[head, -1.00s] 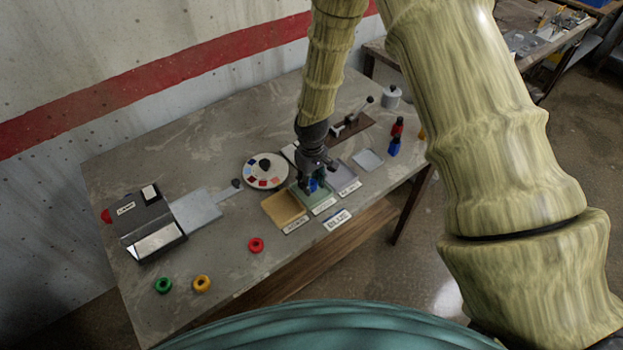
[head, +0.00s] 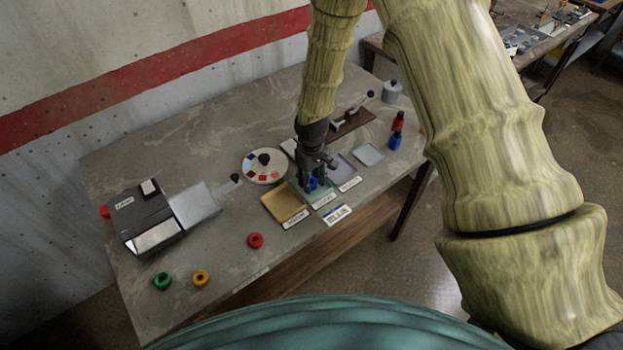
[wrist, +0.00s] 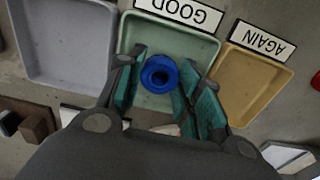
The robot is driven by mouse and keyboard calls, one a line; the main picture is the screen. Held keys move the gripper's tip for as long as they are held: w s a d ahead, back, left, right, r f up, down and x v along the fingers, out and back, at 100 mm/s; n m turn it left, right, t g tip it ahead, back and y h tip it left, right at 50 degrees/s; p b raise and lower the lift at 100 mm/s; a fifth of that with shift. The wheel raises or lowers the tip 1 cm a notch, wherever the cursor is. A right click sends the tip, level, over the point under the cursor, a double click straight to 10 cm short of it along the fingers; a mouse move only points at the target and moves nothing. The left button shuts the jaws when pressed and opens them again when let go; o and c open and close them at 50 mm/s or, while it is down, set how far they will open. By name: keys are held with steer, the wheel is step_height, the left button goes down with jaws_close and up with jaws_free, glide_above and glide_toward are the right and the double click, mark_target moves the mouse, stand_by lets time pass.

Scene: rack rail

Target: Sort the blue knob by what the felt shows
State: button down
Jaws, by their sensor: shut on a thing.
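The blue knob (wrist: 159,75) is a round ring-like piece with a dark centre. My gripper (wrist: 160,85) is shut on it, with a teal-padded finger on each side. The knob is over or in the green tray (wrist: 144,32), labelled GOOD; I cannot tell whether it touches the tray floor. In the head view my gripper (head: 316,184) points down at the green tray, with a bit of the blue knob (head: 313,184) showing. The tan tray (wrist: 262,77), labelled AGAIN, and a grey tray (wrist: 68,45) flank the green one. No felt can be made out for certain.
A round dial (head: 265,167) with coloured patches lies left of the trays. A dark box (head: 147,222) with a grey plate stands at far left. Red (head: 256,240), yellow (head: 201,278) and green (head: 162,281) rings lie near the front. Red and blue bottles (head: 395,140) stand at right.

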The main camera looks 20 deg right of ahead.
steer(key=shift+f, duration=0.1)
steer(key=c, duration=0.9)
jaws_free()
steer(key=shift+r+p, duration=2.4)
steer(key=shift+r, duration=1.6)
steer(key=shift+s, duration=0.1)
